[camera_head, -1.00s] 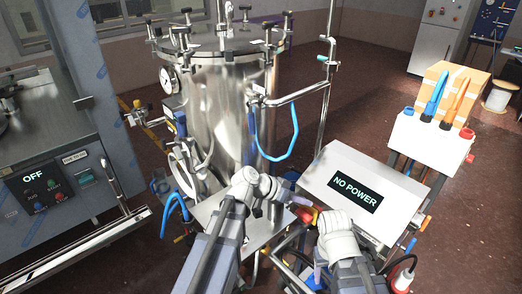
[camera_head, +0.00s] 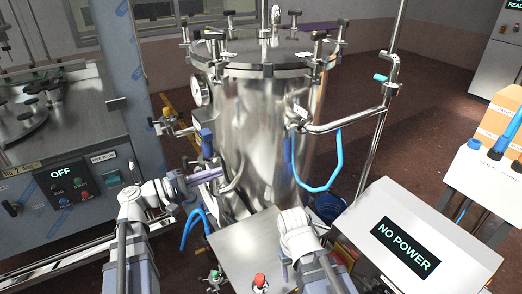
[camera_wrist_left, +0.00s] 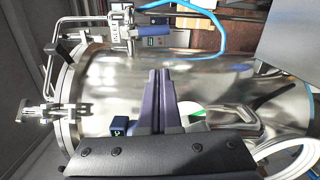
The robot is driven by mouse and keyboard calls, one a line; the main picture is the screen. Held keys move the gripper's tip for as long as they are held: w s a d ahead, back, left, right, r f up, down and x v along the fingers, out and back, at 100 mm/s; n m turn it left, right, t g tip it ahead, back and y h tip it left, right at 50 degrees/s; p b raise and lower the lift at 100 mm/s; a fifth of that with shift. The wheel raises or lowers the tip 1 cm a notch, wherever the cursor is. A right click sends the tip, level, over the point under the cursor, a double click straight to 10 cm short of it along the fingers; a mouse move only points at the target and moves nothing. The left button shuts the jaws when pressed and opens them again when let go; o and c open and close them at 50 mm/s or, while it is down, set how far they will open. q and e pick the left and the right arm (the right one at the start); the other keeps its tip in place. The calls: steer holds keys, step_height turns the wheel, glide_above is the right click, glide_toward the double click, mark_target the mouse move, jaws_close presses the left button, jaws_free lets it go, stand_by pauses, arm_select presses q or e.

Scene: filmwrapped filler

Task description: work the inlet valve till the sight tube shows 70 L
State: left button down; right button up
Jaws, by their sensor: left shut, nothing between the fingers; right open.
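The steel tank (camera_head: 262,135) stands upright in the middle of the head view. A pipe fitting labelled INLET (camera_wrist_left: 115,30) shows at the top of the left wrist view. It appears to be the valve with the blue handle (camera_head: 288,150) on the tank's right side. My left gripper (camera_head: 222,173) is shut and empty, pointing right in front of the tank's lower left side; its fingers also show in the wrist view (camera_wrist_left: 160,75). My right gripper (camera_head: 285,272) is open, low in front of the tank, its fingers mostly hidden by the wrist. I cannot make out the sight tube's level.
Another blue-handled valve (camera_head: 207,140) sits on the tank's left, near my left gripper. A blue hose (camera_head: 335,165) loops on the right. A box reading NO POWER (camera_head: 408,248) stands at right front. A machine panel reading OFF (camera_head: 68,180) is at left.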

arm_select(q)
glide_toward(289, 144)
steer(key=w+d+f, duration=0.4)
steer(key=w, duration=0.2)
steer(key=shift+w+f, duration=0.3)
steer(key=shift+f, duration=0.05)
steer(key=shift+s+d, duration=0.1)
steer(key=shift+s+d+n, duration=0.15)
steer(key=shift+s+n, duration=0.05)
steer(key=shift+n, duration=0.2)
